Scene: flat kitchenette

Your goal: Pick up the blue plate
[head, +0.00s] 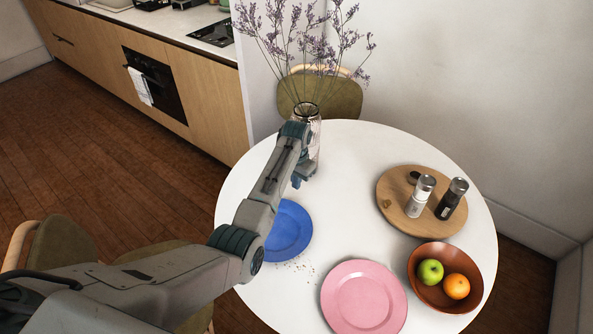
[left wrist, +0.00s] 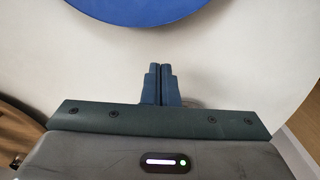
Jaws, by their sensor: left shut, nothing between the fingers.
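The blue plate (head: 290,232) lies on the left part of the round white table (head: 330,238), its left part hidden behind my left arm. My left gripper (head: 297,182) is beyond the plate's far edge, close to the vase, and apart from the plate. In the left wrist view the blue plate (left wrist: 165,8) shows at the top edge, ahead of the fingertips. My left gripper (left wrist: 160,68) is shut there with its fingers together and nothing between them. My right gripper is not in view.
A glass vase (head: 314,138) with purple flowers stands beside my left gripper. A pink plate (head: 363,297), a brown bowl (head: 419,283) with fruit, and a wooden board (head: 392,198) with two shakers occupy the right and front. The table's middle is clear.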

